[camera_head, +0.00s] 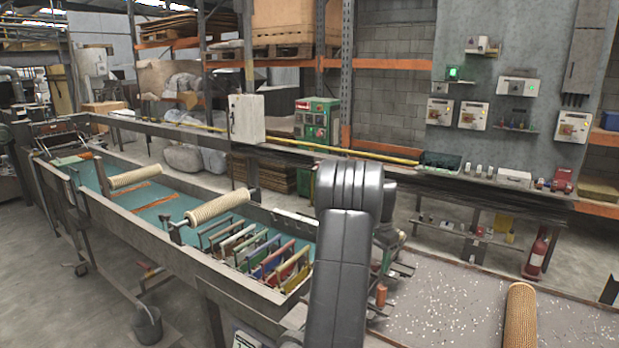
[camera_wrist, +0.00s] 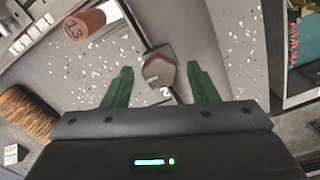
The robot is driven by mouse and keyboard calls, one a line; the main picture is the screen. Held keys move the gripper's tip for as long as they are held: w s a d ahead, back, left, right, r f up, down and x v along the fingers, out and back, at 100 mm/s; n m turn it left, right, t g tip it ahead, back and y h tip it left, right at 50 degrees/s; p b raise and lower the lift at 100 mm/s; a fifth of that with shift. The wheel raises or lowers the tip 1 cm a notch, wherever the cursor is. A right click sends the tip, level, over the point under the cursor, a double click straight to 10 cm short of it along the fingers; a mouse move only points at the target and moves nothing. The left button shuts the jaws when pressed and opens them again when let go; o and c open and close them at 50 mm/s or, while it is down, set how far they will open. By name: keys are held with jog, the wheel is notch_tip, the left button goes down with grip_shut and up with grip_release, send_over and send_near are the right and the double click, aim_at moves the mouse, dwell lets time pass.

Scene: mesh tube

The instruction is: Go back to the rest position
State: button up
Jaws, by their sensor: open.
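My gripper (camera_wrist: 160,68) shows in the wrist view with its two green fingers apart and nothing held between them. A small reddish-brown block (camera_wrist: 158,70) with a pale edge and a "2" beside it shows between the fingertips, apparently beyond them. In the head view my dark arm stands in the foreground and hides most of the gripper. A brown mesh tube (camera_head: 520,318) lies on the speckled table (camera_head: 450,300) at the lower right. It also shows at the left of the wrist view (camera_wrist: 28,115), apart from the fingers.
A long trough (camera_head: 190,265) with rollers and several coloured frames lies to the left. A rail and shelf (camera_head: 400,170) run behind the arm. A bucket (camera_head: 147,323) is on the floor.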

jog(key=n, duration=0.6)
dwell(0.3)
jog(key=shift+a+r, duration=0.1)
dwell(0.3)
